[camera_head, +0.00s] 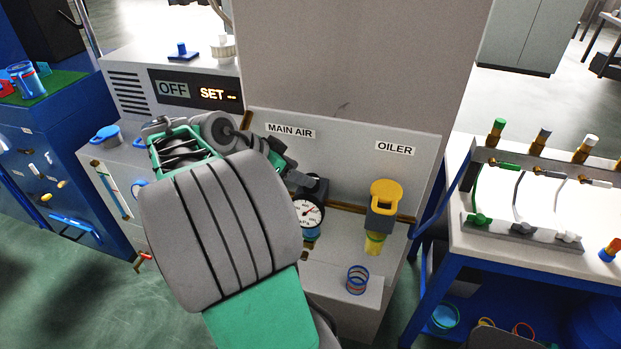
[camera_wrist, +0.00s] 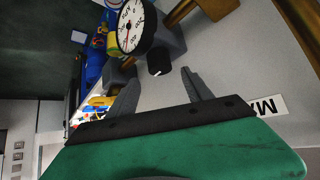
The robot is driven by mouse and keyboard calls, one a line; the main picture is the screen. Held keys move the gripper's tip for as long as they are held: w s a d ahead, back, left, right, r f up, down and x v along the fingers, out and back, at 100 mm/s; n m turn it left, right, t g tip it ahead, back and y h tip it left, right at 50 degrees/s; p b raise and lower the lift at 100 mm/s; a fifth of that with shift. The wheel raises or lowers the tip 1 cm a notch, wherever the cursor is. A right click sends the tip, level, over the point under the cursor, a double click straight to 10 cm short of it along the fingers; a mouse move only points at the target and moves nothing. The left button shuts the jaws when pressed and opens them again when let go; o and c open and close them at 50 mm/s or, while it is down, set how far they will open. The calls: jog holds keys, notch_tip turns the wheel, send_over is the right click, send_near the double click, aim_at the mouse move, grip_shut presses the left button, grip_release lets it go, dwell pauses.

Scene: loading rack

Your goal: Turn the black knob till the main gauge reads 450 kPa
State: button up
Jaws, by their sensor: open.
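The main gauge (camera_head: 307,213) has a white dial with a red needle. It stands below the MAIN AIR label; its dial also shows at the top of the wrist view (camera_wrist: 131,27). I cannot read its value surely. The black knob (camera_wrist: 158,63), with a small white mark, sticks out of the dark regulator body beside the gauge. My gripper (camera_wrist: 160,77) is open, its two dark fingers apart, with the knob just beyond and roughly between the fingertips. Contact with the knob is not visible. In the head view, my arm hides most of the gripper.
The OILER unit (camera_head: 383,203) with its yellow top stands right of the gauge, on a brass pipe (camera_head: 350,208). A ringed cup (camera_head: 357,279) sits on the ledge below. A box with an OFF and SET display (camera_head: 195,90) stands left. A hose bench (camera_head: 520,215) is at right.

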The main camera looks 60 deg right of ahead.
jog(key=p+x, duration=0.1)
jog(key=x, duration=0.5)
jog(key=shift+c, duration=0.5)
grip_shut()
